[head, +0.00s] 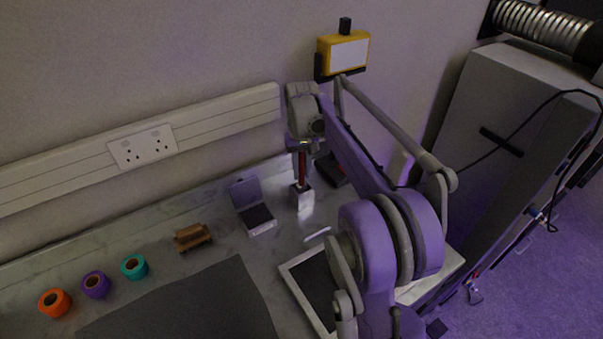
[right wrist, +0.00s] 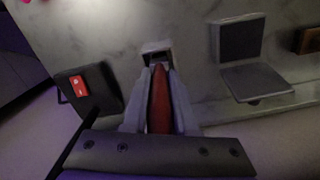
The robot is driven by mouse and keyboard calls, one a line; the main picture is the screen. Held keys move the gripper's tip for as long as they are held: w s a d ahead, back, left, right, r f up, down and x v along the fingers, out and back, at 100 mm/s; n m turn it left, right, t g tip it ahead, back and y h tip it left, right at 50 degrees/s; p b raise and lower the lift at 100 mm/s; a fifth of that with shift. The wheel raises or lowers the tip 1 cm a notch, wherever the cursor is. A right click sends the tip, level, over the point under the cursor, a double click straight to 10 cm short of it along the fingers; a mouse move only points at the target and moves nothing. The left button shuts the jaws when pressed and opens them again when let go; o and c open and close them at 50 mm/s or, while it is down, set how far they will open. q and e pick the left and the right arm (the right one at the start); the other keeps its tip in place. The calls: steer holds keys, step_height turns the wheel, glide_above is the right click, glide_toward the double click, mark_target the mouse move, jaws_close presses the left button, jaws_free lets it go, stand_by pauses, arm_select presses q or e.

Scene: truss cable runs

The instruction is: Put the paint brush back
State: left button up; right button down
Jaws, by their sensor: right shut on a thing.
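The paint brush (head: 302,168) has a red handle and is held upright in my right gripper (head: 301,151), at the back of the worktop near the wall. It also shows in the right wrist view (right wrist: 160,102), between the two grey fingers of my right gripper (right wrist: 159,95). A small pale square holder (head: 303,199) stands directly below the brush; in the right wrist view the holder (right wrist: 157,47) shows a dark opening beyond the fingertips. The brush's lower end is hidden, and I cannot tell how far it is inside the holder. My left gripper is not in view.
An open hinged grey case (head: 256,216) stands left of the holder. A black box with a red switch (right wrist: 86,86) is on its other side. A wooden brush (head: 192,237), several tape rolls (head: 96,285), a dark mat (head: 190,307) and a white-rimmed tray (head: 304,298) share the worktop.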

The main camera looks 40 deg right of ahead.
steer(key=shift+f, duration=0.4)
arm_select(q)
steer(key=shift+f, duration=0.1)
arm_select(e)
steer(key=shift+f, duration=0.15)
steer(key=c, duration=0.7)
jaws_free()
